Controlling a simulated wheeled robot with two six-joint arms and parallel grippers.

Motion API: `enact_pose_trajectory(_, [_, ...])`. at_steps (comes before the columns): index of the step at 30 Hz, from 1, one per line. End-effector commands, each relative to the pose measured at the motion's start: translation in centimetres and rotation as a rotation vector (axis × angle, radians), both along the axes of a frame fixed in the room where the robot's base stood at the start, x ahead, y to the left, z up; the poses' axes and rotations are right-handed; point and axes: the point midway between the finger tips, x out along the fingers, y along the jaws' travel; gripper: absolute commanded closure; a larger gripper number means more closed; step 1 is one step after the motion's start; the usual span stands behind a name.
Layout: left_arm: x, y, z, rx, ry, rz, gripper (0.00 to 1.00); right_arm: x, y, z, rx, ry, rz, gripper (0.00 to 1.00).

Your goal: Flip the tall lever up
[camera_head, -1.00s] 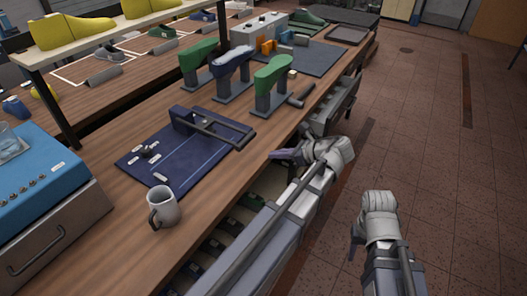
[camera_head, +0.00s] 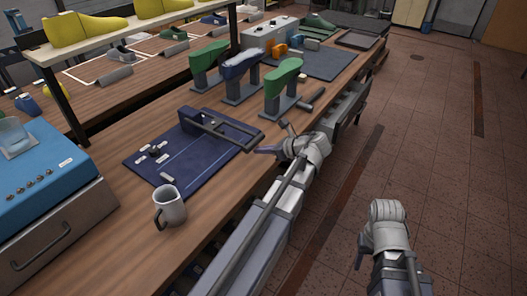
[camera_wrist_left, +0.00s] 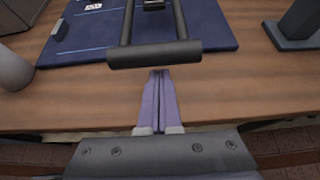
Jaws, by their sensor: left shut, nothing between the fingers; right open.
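The tall lever (camera_head: 217,128) is a dark U-shaped frame on a blue board (camera_head: 192,165). It lies low, its arms reaching toward the table's front edge and ending in a thick crossbar. In the left wrist view the crossbar (camera_wrist_left: 155,54) spans the top middle. My left gripper (camera_head: 260,150) is shut and empty, just in front of the crossbar. In the left wrist view its purple fingertips (camera_wrist_left: 159,73) point at the bar, slightly below it in the picture; contact is unclear. My right gripper (camera_head: 361,255) is open over the floor, away from the table.
A small switch (camera_head: 155,151) sits on the board's left part. A mug (camera_head: 170,207) stands at its near left corner, a blue machine (camera_head: 40,170) further left. Shoe lasts on stands (camera_head: 282,80) are behind the board. Open drawers show below the table edge.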

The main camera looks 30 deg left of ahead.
Motion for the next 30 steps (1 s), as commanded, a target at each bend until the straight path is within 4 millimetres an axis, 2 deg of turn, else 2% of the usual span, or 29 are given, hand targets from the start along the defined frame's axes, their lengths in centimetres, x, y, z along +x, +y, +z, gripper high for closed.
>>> enact_pose_trajectory(3, [0.0,0.1,0.5,0.000,0.000,0.000,1.00,0.0,0.0,0.5,0.000,0.000,0.000,0.50])
enact_pose_trajectory(17, [0.0,0.1,0.7,-0.002,0.000,0.000,1.00,0.0,0.0,0.7,0.000,0.000,0.000,0.50])
enact_pose_trajectory(24, [0.0,0.2,2.5,-0.042,0.004,0.001,1.00,0.0,0.0,3.3,0.000,0.000,0.000,0.50])
enact_pose_trajectory(30, [0.0,0.3,3.1,-0.064,0.006,0.000,1.00,0.0,0.0,4.2,0.000,0.000,0.000,0.50])
